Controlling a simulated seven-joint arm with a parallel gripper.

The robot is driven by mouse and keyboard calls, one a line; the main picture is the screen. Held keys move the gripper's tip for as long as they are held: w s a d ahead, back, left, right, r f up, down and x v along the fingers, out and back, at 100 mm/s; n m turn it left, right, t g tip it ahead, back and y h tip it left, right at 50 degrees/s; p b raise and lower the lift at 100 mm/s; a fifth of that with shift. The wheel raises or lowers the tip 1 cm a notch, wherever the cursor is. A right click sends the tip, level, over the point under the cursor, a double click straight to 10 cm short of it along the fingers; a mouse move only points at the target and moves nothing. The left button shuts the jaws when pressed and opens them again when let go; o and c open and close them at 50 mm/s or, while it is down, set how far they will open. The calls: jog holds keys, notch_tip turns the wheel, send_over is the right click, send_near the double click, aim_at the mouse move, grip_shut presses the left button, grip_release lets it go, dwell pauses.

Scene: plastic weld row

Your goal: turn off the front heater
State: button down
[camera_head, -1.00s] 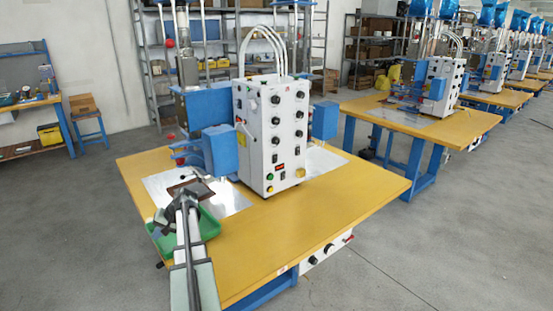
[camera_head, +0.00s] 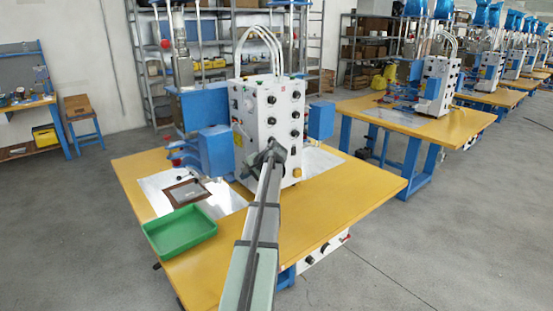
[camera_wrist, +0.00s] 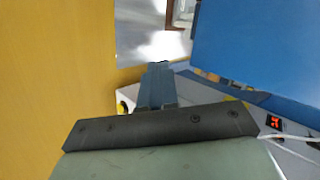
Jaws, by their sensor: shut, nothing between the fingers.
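The white control box (camera_head: 254,100) stands in the middle of the yellow table, with black knobs and small switches on its front panel. The head view does not show which control is the front heater's. My gripper (camera_head: 268,153) is shut and empty, in front of the lower part of this panel and hiding some controls there. I cannot tell whether it touches. In the wrist view, my closed fingers (camera_wrist: 158,86) overlap the white box, between a yellow button (camera_wrist: 123,107) and a lit red display (camera_wrist: 275,122).
The blue press body (camera_head: 216,150) juts out left of the box; it fills the wrist view's upper right (camera_wrist: 262,45). An empty green tray (camera_head: 180,232) sits at the front left. A brown frame (camera_head: 187,193) lies on a metal plate. The table's right side is clear.

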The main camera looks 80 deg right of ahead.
jog(key=s+d+r+m+h, duration=0.1)
jog(key=s+d+r+m, duration=0.1)
jog(key=s, duration=0.7)
jog(key=s+d+r+m+g+h, duration=0.1)
jog(key=s+r, duration=0.4)
jog(key=s, duration=0.5)
jog(key=shift+d+r+m+h, duration=0.35)
jog(key=shift+d+m, duration=0.35)
jog(key=shift+d, duration=0.3)
jog(key=shift+f, duration=0.1)
jog(key=w+d+r+x, duration=0.1)
jog(key=r+x, duration=0.1)
jog(key=x, duration=1)
jog(key=shift+w+d, duration=0.3)
jog(key=shift+d, duration=0.1)
jog(key=shift+f, duration=0.1)
